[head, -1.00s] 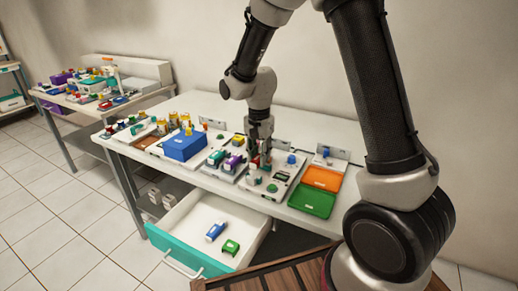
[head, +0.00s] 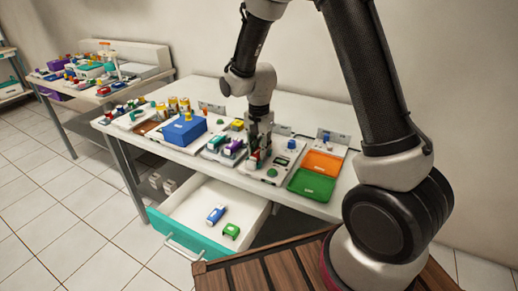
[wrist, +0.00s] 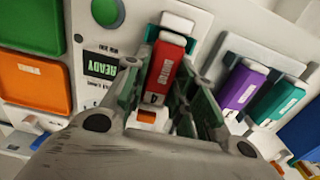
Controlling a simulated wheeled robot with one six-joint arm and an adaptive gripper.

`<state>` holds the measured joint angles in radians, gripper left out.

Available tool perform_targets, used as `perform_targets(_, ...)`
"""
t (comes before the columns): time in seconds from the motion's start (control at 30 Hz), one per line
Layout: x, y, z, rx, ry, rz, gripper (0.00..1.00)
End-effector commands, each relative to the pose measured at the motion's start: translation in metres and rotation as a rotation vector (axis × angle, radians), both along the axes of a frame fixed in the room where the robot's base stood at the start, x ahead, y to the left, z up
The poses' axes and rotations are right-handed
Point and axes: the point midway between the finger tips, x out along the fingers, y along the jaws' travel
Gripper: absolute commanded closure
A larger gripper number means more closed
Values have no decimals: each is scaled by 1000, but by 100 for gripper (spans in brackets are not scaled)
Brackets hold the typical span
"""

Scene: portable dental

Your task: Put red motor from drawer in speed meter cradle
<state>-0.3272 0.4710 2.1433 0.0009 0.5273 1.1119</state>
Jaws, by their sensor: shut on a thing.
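The red motor (wrist: 166,74), with a white end cap and a label, is between the fingers of my gripper (wrist: 168,88), which is shut on it. In the wrist view it lies over the white speed meter panel (wrist: 82,14), beside a READY display (wrist: 101,66) and a green button (wrist: 107,12). The cradle is mostly hidden behind the motor and fingers, so I cannot tell whether the motor is seated. In the head view my gripper (head: 257,150) points down at the panel, left of the green button (head: 272,172). The drawer (head: 250,222) is open.
Purple (wrist: 240,90) and green (wrist: 277,102) motors sit in holders close beside my gripper. Orange (head: 324,163) and green (head: 312,185) trays lie to the right on the table. A blue box (head: 185,131) stands left. Blue (head: 216,214) and green (head: 231,230) motors lie in the drawer.

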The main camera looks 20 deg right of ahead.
Motion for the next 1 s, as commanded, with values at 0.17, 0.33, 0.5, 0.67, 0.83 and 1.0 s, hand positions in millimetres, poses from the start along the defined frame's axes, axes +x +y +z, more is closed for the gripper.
perform_targets(0.17, 0, 0, -1, 0, 0, 0, 99)
perform_targets(0.33, 0, 0, -1, 0, 0, 0, 72)
perform_targets(0.5, 0, 0, -1, 0, 0, 0, 49)
perform_targets(0.67, 0, 0, -1, 0, 0, 0, 49)
perform_targets(0.83, 0, 0, 3, 0, -1, 0, 49)
perform_targets(1.0, 1, 0, 30, 2, -5, 0, 49)
